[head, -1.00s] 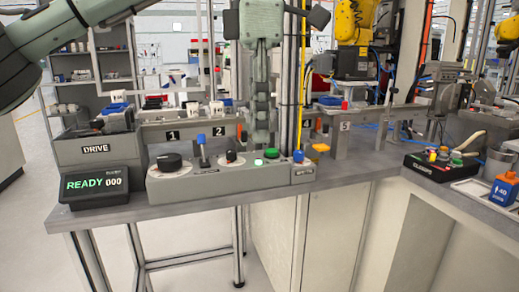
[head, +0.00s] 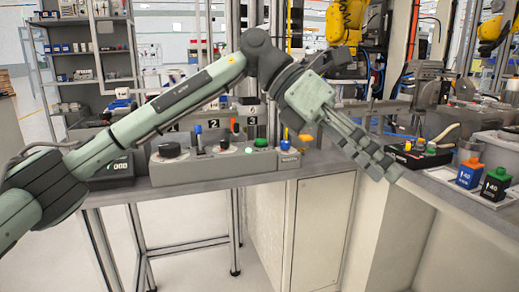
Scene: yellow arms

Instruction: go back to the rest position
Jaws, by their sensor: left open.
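My left arm comes in from the left and reaches across the bench in the head view. My left gripper (head: 372,158) points down and to the right. It is in front of the bench corner and holds nothing that I can see. My right gripper is not in view. The grey control box (head: 225,160) with knobs and buttons stands on the bench behind my left arm. My forearm covers part of the display unit (head: 115,172) and the shelf behind it.
The grey bench (head: 215,187) runs across the middle and turns right. The floor in front is open.

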